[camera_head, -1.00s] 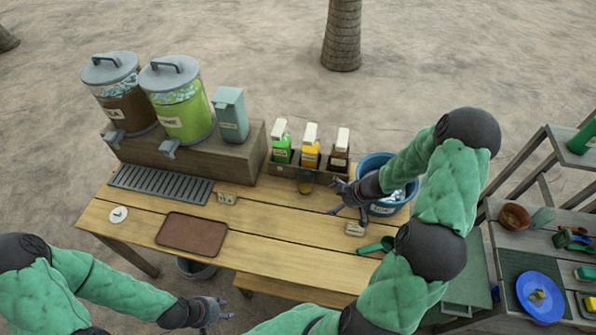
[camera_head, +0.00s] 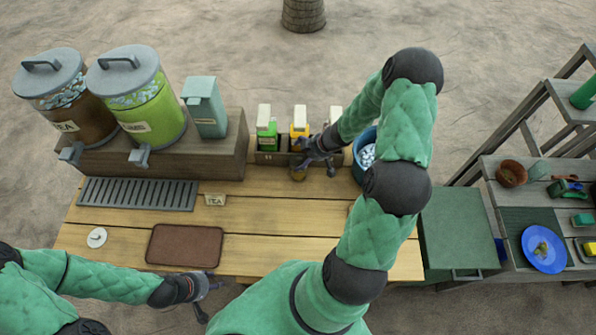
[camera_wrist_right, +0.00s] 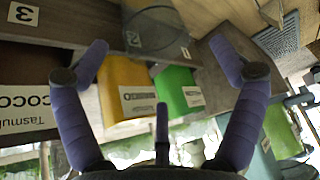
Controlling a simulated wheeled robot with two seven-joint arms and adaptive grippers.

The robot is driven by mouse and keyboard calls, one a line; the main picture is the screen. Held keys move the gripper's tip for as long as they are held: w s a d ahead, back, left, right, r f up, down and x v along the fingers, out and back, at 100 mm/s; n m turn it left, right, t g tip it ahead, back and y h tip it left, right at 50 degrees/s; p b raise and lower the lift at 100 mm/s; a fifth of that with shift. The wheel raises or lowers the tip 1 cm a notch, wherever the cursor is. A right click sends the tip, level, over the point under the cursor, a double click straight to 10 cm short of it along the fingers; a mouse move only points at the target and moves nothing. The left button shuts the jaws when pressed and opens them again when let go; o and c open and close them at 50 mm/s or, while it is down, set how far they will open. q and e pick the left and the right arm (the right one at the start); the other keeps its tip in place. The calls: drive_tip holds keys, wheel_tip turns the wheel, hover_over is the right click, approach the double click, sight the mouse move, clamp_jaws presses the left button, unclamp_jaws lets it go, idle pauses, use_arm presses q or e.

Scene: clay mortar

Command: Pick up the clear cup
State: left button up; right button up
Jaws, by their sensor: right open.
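The clear cup (camera_head: 298,174) stands at the back of the wooden table, in front of the carton rack. In the right wrist view the see-through cup (camera_wrist_right: 158,32) appears between and beyond my fingertips, without visible contact. My right gripper (camera_head: 316,166) is open and empty, close to the cup and just right of it in the head view. Its two purple fingers are spread wide in the right wrist view (camera_wrist_right: 160,48). My left gripper (camera_head: 210,298) is low at the front left, off the table's front edge, with fingers apart and empty.
The carton rack (camera_head: 268,158) with green, yellow and brown cartons stands close behind the cup. A blue ice bucket (camera_head: 362,140) is right of it, partly hidden by my right arm. Two drink dispensers (camera_head: 150,100) and a brown tray (camera_head: 185,246) are at left. The middle tabletop is clear.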

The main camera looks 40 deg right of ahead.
drive_tip(key=b, duration=0.3)
hover_over(299, 162)
drive_tip(key=s+a, duration=0.2)
drive_tip(key=shift+f, duration=2.5)
drive_tip(key=shift+s, duration=0.2)
drive_tip(key=shift+c, duration=0.3)
drive_tip(key=c, duration=1.5)
drive_tip(key=shift+r, duration=0.1)
